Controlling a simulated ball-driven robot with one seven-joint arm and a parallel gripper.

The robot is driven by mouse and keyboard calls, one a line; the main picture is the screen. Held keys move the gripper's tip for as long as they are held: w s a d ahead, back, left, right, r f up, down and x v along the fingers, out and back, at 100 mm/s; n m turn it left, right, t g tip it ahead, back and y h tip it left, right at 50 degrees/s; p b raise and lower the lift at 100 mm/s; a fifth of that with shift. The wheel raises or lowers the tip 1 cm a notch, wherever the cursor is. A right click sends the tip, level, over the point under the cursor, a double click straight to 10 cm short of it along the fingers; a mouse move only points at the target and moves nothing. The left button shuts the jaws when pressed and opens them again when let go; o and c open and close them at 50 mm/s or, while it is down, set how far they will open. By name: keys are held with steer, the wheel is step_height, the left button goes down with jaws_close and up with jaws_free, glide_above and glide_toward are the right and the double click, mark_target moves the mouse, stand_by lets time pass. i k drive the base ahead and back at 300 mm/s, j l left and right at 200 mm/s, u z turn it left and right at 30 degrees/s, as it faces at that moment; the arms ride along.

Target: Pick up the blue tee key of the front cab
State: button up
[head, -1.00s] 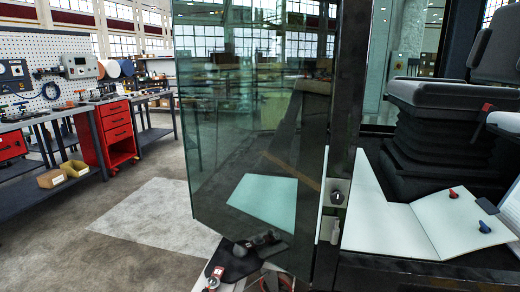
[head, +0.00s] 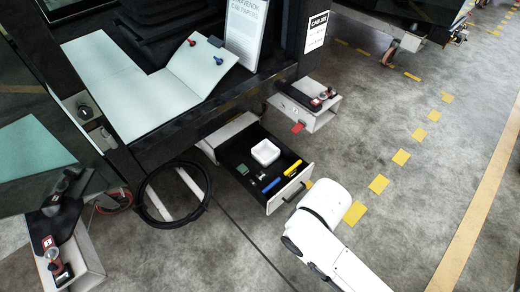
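A small blue key (head: 219,61), which looks like the blue tee key, is on the pale sloping panel (head: 205,75) of the front cab, close to the panel's right edge. A similar red key (head: 192,42) is on the same panel, up and to the left of it. Both are too small to make out in detail. My white arm comes in at the lower right of the head view, well away from the keys. My gripper is not visible, so its state does not show.
Below the cab an open drawer (head: 303,178) holds a white bowl (head: 265,152), a blue item (head: 271,185) and a yellow tool (head: 293,167). A black cable loop (head: 148,205) hangs to its left. A step box (head: 317,117) juts out right.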

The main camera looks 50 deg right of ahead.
mark_target(270, 193)
steer(key=k+l+z, duration=0.1)
steer(key=k+z, duration=0.3)
steer(key=k+l+z, duration=0.15)
steer(key=z, duration=0.2)
steer(key=k, duration=0.05)
